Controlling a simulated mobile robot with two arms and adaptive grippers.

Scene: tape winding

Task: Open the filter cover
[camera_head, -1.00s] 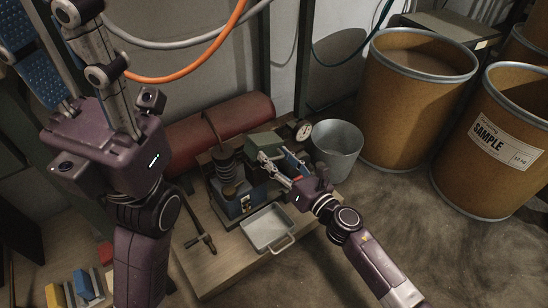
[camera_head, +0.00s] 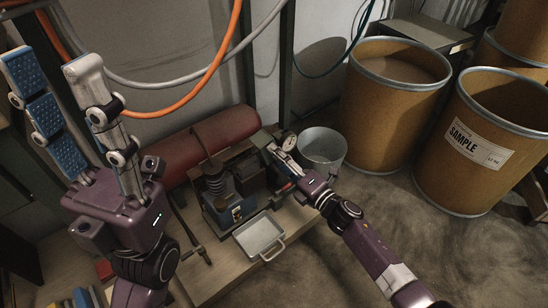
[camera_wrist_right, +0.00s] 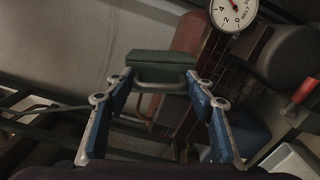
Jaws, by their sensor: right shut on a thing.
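The green filter cover (camera_head: 262,138) is at the fingertips of my right gripper (camera_head: 277,151), above the right part of the blue and black machine (camera_head: 222,212). In the right wrist view, the cover (camera_wrist_right: 160,58) shows as a green block with a grey bar handle (camera_wrist_right: 160,89). The two blue-padded fingers of my right gripper (camera_wrist_right: 159,80) reach its two sides and are shut on it. The exact contact is hard to see. My left gripper (camera_head: 55,62) is raised at the left, its fingers apart and empty, far from the cover.
A dial gauge (camera_head: 288,140) and a grey metal bucket (camera_head: 322,148) stand close to the right gripper. A metal tray (camera_head: 259,238) lies in front of the machine. A red cylinder (camera_head: 205,140) is behind it. Large brown drums (camera_head: 395,110) stand at the right.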

